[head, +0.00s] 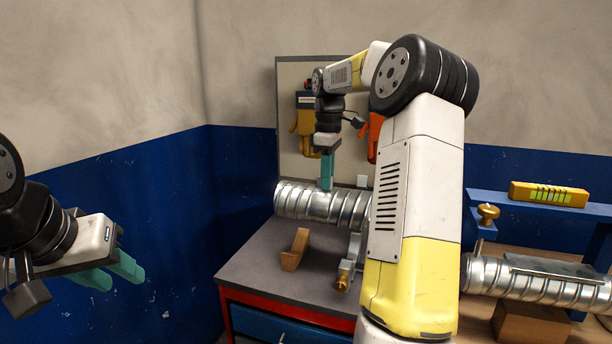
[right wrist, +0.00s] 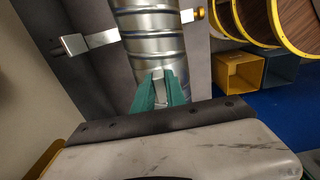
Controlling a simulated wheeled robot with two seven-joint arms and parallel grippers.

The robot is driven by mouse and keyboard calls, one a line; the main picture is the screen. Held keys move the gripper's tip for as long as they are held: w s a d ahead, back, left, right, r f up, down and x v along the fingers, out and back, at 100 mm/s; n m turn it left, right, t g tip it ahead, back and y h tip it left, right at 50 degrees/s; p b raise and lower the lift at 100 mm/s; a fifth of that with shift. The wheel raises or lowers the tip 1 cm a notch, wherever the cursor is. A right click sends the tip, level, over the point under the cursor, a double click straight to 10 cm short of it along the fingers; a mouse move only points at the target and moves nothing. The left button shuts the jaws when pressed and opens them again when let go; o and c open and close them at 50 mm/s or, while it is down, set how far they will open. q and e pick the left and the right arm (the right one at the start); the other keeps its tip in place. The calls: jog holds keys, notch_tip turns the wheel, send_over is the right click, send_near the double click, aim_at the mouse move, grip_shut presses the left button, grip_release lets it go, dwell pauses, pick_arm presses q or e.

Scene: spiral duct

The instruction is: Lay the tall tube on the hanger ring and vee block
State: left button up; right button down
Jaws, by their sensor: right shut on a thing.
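The tall tube (head: 318,204), a silver spiral duct, lies roughly level above the grey bench. My right gripper (head: 326,172) comes down on it from above and is shut on it. The right wrist view shows the tube (right wrist: 152,40) running away from the teal fingers (right wrist: 160,90). The wooden vee block (head: 296,252) stands below the tube's left part. The hanger ring (head: 348,262), grey metal with a brass knob, is below it to the right, partly hidden by my arm. I cannot tell whether the tube touches either. My left gripper (head: 112,272) is open and empty, left of the bench.
Another spiral duct (head: 535,285) lies on a wooden block (head: 530,322) at the right. A yellow level (head: 548,194) sits on a blue rail. A pegboard (head: 345,85) stands behind the bench. The right wrist view shows yellow (right wrist: 240,75) and blue bins (right wrist: 280,72) on the floor.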

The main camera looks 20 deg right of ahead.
aim_at(327, 195)
jog(key=shift+f, duration=5.65)
jog(key=c, duration=1.3)
grip_release()
notch_tip(327, 195, up, 8)
jog(key=shift+f, duration=0.1)
